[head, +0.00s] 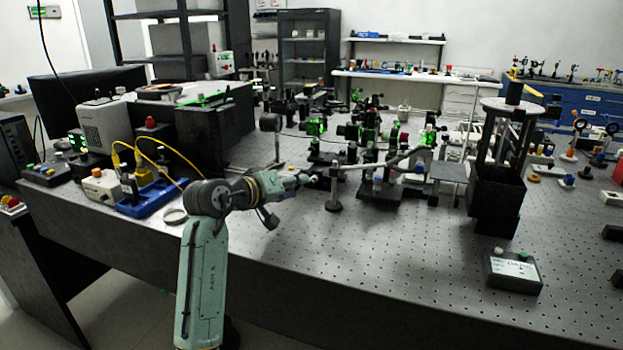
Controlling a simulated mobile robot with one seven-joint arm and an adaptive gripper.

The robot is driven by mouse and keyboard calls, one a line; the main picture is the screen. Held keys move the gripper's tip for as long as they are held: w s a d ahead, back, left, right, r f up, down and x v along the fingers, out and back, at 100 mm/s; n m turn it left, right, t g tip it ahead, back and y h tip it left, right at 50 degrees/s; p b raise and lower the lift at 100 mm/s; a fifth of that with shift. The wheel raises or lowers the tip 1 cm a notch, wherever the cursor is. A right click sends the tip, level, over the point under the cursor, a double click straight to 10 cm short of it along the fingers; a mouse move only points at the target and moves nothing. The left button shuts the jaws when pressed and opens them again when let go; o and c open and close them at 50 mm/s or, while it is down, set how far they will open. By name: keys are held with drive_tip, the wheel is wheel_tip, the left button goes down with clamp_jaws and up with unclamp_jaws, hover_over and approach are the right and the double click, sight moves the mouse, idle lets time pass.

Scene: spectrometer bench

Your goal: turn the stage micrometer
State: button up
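My arm reaches over the front edge of the perforated optical bench (330,260), and its end extends right toward the optics in the middle. My gripper (310,178) is small and dark here, beside the post-mounted rod and the stage assembly (385,190). I cannot tell whether its fingers are open or shut, or whether they touch anything. The stage micrometer is too small to make out among the dark mounts. Several mounts near it show bright green light, including one on the left (316,127) and one on the right (430,137).
A horizontal rod (385,160) on a post (333,190) stands close to my gripper. A tall dark frame (497,160) is to the right. A labelled box (512,270) lies at the front right. A blue tray (150,198) and yellow cables are at left. The front middle is clear.

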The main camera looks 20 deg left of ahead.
sight(312, 181)
drive_tip(key=p+x, duration=0.1)
drive_tip(key=x, duration=0.5)
drive_tip(key=shift+d, duration=0.1)
drive_tip(key=shift+c, duration=0.2)
clamp_jaws()
